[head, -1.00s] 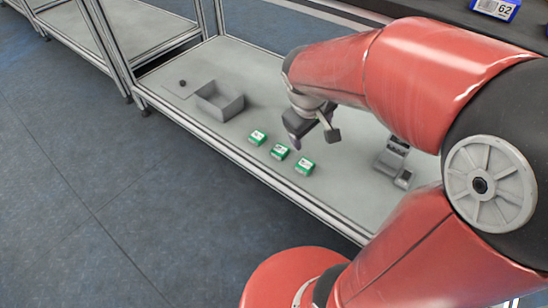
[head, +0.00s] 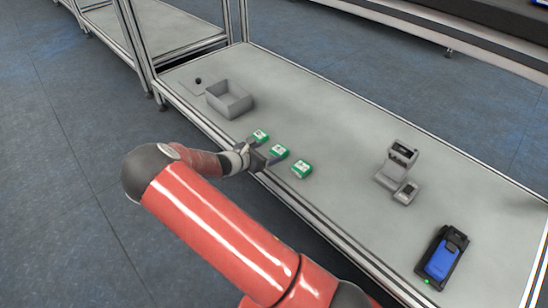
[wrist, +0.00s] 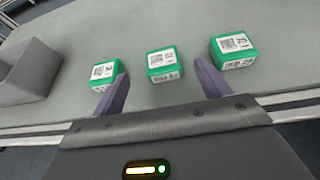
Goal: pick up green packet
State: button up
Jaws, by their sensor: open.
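Three green packets with white labels stand in a row on the grey table: a left one (head: 261,136), a middle one (head: 279,151) and a right one (head: 302,169). The wrist view shows the same left packet (wrist: 104,74), middle packet (wrist: 161,63) and right packet (wrist: 233,51). My gripper (head: 265,156) is at the table's front edge, close to the middle packet. In the wrist view my gripper (wrist: 160,87) is open and empty. The middle packet lies just beyond the gap between its purple fingers. The left fingertip overlaps the left packet's edge in that view.
A grey open box (head: 230,99) stands left of the packets, with a small dark knob on a plate (head: 198,82) behind it. A grey scanner stand (head: 398,165) and a blue device in a black cradle (head: 442,256) are to the right. The table between is clear.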

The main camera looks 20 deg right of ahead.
aim_at(279, 150)
jog(key=shift+w+f+n, duration=0.2)
jog(key=shift+f+n, duration=0.1)
jog(key=shift+f, duration=0.05)
jog(key=shift+w+d+f, duration=0.15)
jog(key=shift+d, duration=0.15)
jog(key=x, duration=0.2)
jog(key=b+x, duration=0.1)
jog(key=x, duration=0.3)
jog(key=shift+s+f+b, duration=0.25)
jog(key=shift+s+b, duration=0.05)
jog(key=shift+b, duration=0.1)
jog(key=shift+w+d+f, duration=0.1)
jog(key=shift+w+d, duration=0.15)
jog(key=shift+d, duration=0.15)
jog(key=c, duration=1.1)
jog(key=shift+c, duration=0.3)
